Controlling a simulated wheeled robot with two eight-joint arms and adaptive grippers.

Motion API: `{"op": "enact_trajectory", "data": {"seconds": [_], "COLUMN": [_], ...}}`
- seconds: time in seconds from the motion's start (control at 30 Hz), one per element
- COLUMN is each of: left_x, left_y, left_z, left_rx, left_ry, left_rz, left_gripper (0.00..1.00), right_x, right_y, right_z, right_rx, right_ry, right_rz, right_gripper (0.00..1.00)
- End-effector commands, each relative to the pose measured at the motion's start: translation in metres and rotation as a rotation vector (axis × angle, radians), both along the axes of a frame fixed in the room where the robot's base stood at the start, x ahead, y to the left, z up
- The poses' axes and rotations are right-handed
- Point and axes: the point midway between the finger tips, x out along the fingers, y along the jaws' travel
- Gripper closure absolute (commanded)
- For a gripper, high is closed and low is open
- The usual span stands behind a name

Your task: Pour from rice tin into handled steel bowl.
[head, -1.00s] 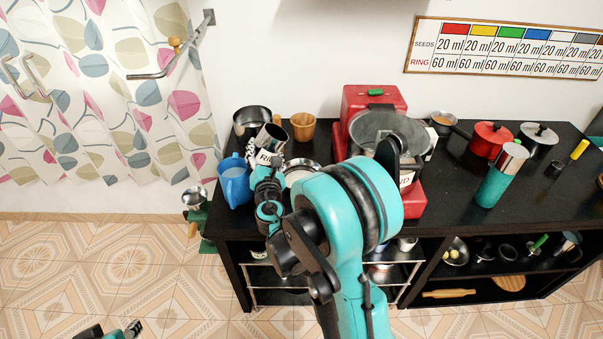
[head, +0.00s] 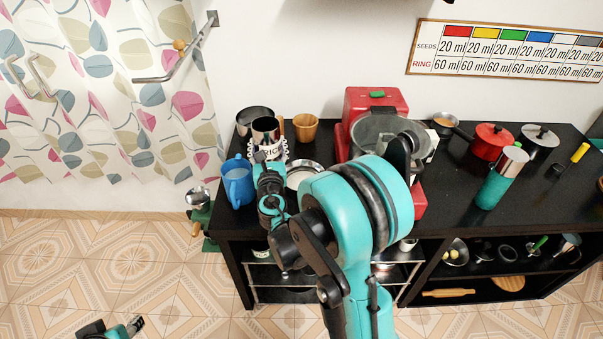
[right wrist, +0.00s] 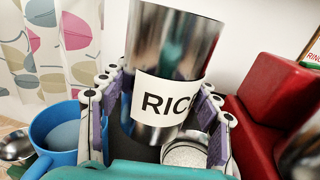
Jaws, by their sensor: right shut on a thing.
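The rice tin (head: 266,130), a shiny steel cylinder with a white label, is held nearly upright above the left part of the black counter. My right gripper (head: 268,158) is shut on it. In the right wrist view, the tin (right wrist: 172,55) stands between the fingers of the right gripper (right wrist: 160,90); its inside is hidden. A round steel vessel with pale contents (head: 303,170) is right of the tin. My left gripper (head: 135,326) is low at bottom left, its jaws unclear.
A blue jug (head: 237,184) stands left of the tin, close to my gripper. A wooden cup (head: 305,127) is behind, and a red machine (head: 372,102) with a large pan stands to the right. The counter's right front (head: 440,205) has free room.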

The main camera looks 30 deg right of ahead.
Motion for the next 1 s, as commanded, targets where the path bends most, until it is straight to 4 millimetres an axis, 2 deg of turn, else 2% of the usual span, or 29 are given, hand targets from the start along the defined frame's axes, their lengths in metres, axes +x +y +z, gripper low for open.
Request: {"op": "enact_trajectory", "data": {"seconds": [0.27,0.63,1.0], "left_x": [0.0,0.0,0.0], "left_y": [0.0,0.0,0.0], "left_z": [0.002,0.032,0.03], "left_rx": [0.0,0.0,0.0], "left_ry": [0.0,0.0,0.0], "left_rz": [0.0,0.0,0.0], "left_gripper": [0.6,0.6,0.6], "right_x": [0.0,0.0,0.0], "right_y": [0.0,0.0,0.0], "right_z": [0.003,0.041,0.04], "right_rx": [0.001,0.001,0.001], "right_ry": [0.0,0.0,0.0], "right_rz": [0.0,0.0,0.0], "right_gripper": [0.72,0.72,0.72]}}
